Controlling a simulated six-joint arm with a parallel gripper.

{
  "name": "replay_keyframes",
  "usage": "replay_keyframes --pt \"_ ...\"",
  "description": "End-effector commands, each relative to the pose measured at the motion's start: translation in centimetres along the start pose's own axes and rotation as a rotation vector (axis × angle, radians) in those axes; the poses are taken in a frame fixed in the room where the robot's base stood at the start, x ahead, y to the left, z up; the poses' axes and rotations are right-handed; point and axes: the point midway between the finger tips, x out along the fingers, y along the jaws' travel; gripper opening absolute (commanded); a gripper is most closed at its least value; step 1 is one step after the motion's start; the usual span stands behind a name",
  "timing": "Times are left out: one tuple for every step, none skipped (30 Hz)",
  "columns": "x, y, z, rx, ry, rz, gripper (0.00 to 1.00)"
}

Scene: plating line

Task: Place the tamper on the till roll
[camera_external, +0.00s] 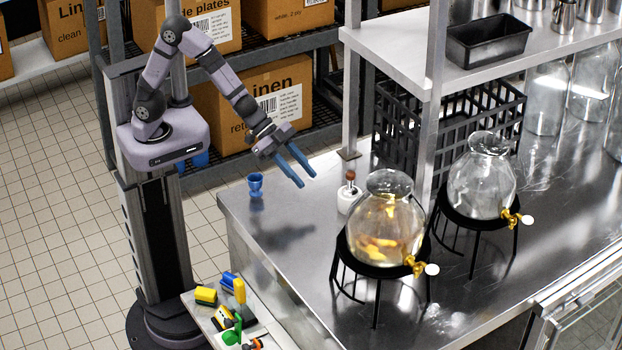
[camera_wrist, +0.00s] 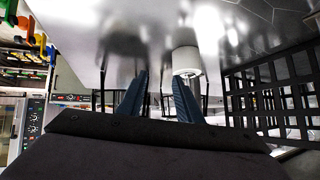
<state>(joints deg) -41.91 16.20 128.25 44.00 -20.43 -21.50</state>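The white till roll (camera_external: 347,203) stands on the steel counter, just left of the front glass dispenser. In the wrist view, the roll (camera_wrist: 186,61) shows beyond the fingers (camera_wrist: 158,80). The tamper is mostly hidden there by the right finger.
A blue egg cup (camera_external: 255,184) stands on the counter to the left. A glass dispenser with orange contents (camera_external: 387,225) is close to the roll. A black crate (camera_external: 448,125) and shelf post stand behind. The counter's front left is clear.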

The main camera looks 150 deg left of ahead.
Motion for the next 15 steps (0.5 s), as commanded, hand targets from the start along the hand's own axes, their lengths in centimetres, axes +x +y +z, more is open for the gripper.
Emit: replay_keyframes --pt "-0.8 2.9 0.7 0.022 -0.063 0.004 0.32" --pt "-1.4 4.2 1.5 0.032 -0.109 0.003 0.32" --pt "-2.3 6.1 2.7 0.045 -0.173 0.006 0.32" --pt "-3.1 7.5 3.7 0.054 -0.222 0.011 0.32" --pt "-4.1 9.0 4.8 0.065 -0.273 0.02 0.32" --pt "-5.4 10.8 6.3 0.08 -0.339 0.034 0.32" --pt "-6.5 12.1 7.5 0.091 -0.389 0.047 0.32" --pt "-7.7 13.4 8.7 0.104 -0.438 0.063 0.32" --pt "-9.3 15.0 10.3 0.121 -0.5 0.085 0.32" --pt "-10.5 16.1 11.4 0.132 -0.546 0.102 0.32" --pt "-11.7 17.1 12.5 0.146 -0.588 0.121 0.32" --pt "-13.3 18.2 13.8 0.163 -0.641 0.145 0.32" --pt "-14.4 19.0 14.7 0.174 -0.678 0.162 0.32" --pt "-15.4 19.7 15.6 0.185 -0.711 0.178 0.32" --pt "-16.7 20.4 16.5 0.198 -0.75 0.199 0.32"
